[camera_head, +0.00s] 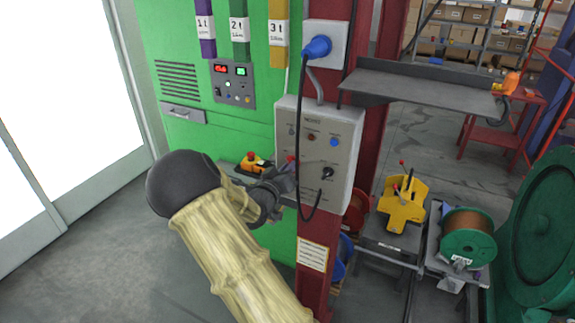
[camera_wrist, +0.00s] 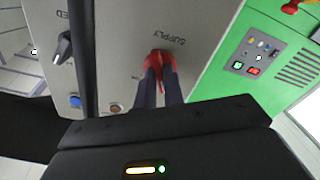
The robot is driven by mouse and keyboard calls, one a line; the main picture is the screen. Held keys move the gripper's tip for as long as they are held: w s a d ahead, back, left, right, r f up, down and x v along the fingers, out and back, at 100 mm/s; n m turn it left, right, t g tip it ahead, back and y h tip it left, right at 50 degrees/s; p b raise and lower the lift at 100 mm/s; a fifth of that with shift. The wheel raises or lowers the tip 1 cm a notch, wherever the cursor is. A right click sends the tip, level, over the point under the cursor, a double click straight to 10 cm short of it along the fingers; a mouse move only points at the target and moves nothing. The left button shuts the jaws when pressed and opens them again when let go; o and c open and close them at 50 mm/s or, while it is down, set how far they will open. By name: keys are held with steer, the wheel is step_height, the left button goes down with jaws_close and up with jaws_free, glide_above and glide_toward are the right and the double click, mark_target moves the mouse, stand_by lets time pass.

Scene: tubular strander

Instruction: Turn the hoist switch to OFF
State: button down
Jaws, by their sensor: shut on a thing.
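The grey hoist control box (camera_head: 342,150) is fixed to a red post. My gripper (camera_head: 287,177) is at its lower left. In the wrist view my two dark fingers (camera_wrist: 161,85) are shut on a red switch knob (camera_wrist: 160,55) beside the word SUPPLY. A bit of this red knob also shows in the head view (camera_head: 291,159). The fingers hide part of the knob, and I cannot read any ON or OFF mark. A black knob (camera_wrist: 63,48) sits apart on the same panel; it is at the lower right of the box in the head view (camera_head: 327,173).
A black cable (camera_head: 302,110) hangs from a blue plug (camera_head: 317,47) in front of the box and crosses the wrist view (camera_wrist: 82,50). A green cabinet (camera_head: 185,60) stands behind. An orange and red button unit (camera_head: 252,162) lies close left of my gripper.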

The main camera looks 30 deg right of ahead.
steer(key=shift+n+p, duration=0.65)
steer(key=shift+n, duration=0.85)
steer(key=c, duration=1.5)
jaws_free()
steer(key=shift+a, duration=0.1)
steer(key=b+v, duration=0.5)
steer(key=v, duration=1.2)
steer(key=shift+s+a+f, duration=0.1)
steer(key=shift+f, duration=0.05)
